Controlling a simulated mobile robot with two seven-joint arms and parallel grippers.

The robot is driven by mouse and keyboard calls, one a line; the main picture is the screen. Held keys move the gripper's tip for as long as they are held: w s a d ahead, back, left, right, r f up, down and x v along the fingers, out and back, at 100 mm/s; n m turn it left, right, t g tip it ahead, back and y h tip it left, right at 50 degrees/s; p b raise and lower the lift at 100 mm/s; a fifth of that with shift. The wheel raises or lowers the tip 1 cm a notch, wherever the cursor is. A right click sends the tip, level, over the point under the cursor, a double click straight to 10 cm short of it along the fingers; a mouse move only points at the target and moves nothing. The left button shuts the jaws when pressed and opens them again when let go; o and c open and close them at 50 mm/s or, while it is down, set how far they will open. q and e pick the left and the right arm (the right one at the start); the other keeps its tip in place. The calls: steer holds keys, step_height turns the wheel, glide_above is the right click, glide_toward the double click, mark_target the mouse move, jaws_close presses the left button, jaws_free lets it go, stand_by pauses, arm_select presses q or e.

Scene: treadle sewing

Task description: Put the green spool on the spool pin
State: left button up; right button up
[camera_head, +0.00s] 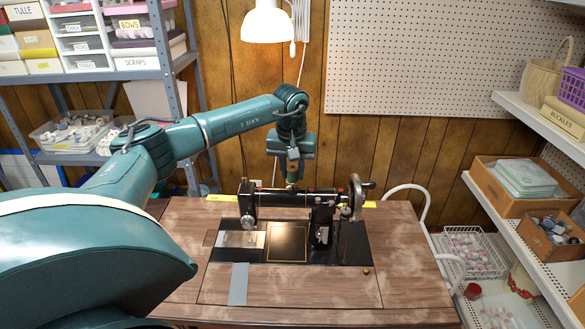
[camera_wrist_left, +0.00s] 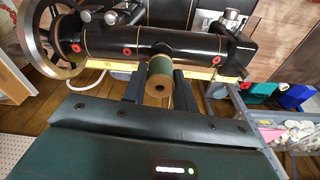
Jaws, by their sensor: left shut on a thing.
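The green spool (camera_wrist_left: 158,66) has a tan end and sits between the two fingers of my left gripper (camera_wrist_left: 159,88) in the left wrist view. In the head view my left gripper (camera_head: 292,160) points down and is shut on the spool above the back of the black sewing machine (camera_head: 285,198). The machine's arm (camera_wrist_left: 205,48) runs across the left wrist view, just beyond the spool. I cannot make out the spool pin; the spool and gripper may hide it. I cannot tell whether the spool touches the machine. My right gripper is not in view.
The machine stands on a wooden sewing table (camera_head: 400,250) with a grey strip (camera_head: 238,284) at its front left. The handwheel (camera_head: 361,195) rises at the machine's right end. A lamp (camera_head: 266,22) hangs above. Loaded shelves stand at both sides. The table's front right is mostly clear.

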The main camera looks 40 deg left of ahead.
arm_select(q)
steer(key=shift+f+b, duration=0.55)
steer(key=shift+f, duration=0.55)
steer(key=o, duration=1)
step_height(320, 180, up, 13)
steer(key=s+b, duration=0.1)
steer(key=shift+s+d, duration=0.2)
steer(key=shift+d, duration=0.25)
